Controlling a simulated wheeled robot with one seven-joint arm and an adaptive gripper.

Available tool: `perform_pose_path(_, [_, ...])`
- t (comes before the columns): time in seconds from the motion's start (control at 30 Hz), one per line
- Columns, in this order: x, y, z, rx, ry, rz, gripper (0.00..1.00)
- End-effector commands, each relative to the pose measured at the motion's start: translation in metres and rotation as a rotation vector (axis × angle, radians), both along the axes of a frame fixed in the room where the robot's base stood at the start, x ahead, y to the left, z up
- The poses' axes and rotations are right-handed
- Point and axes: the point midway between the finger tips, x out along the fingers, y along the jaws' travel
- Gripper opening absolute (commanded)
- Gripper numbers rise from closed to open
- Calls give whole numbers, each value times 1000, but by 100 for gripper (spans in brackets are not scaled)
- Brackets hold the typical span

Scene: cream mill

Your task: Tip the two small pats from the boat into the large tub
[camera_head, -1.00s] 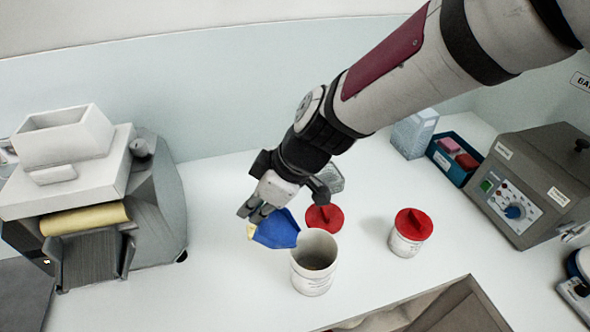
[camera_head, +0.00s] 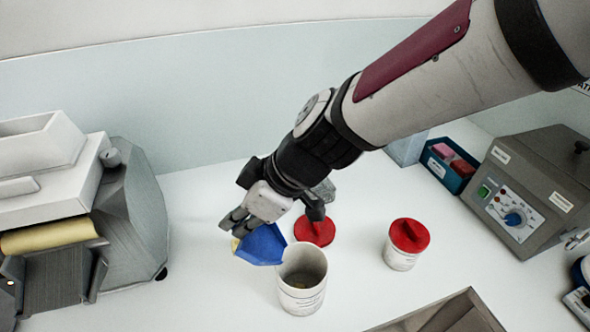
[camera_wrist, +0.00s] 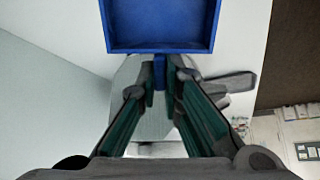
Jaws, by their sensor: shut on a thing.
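My gripper (camera_head: 240,222) is shut on the blue boat (camera_head: 263,246), holding it in the air by its near end. In the wrist view the boat (camera_wrist: 160,47) is a square-rimmed blue tray beyond my fingertips (camera_wrist: 160,85); I see no pats on its visible inside. The large tub (camera_head: 302,298) is a white open cylinder on the counter, just right of and below the boat in the head view. A small dull yellow-brown patch shows at the tub's bottom, too dim to identify. A pale yellow bit shows at the boat's left edge by my fingers.
A red lid (camera_head: 314,231) lies behind the tub. A smaller white tub with a red lid (camera_head: 404,246) stands to the right. A grey mill with a yellow roller (camera_head: 50,236) is at left. A blue bin (camera_head: 446,167) and a grey control box (camera_head: 530,190) stand at the right back.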

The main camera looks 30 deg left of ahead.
Motion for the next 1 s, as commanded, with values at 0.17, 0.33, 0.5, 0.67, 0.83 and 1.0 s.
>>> perform_pose_path(0.17, [2,-2,0,16,7,-1,0])
perform_pose_path(0.33, [3,-3,1,31,13,-2,0])
perform_pose_path(0.5, [3,-4,2,45,18,-1,0])
perform_pose_path(0.67, [3,-6,3,58,24,0,0])
perform_pose_path(0.83, [4,-7,3,73,28,-1,0])
perform_pose_path(1.0, [5,-8,4,89,35,-2,0])
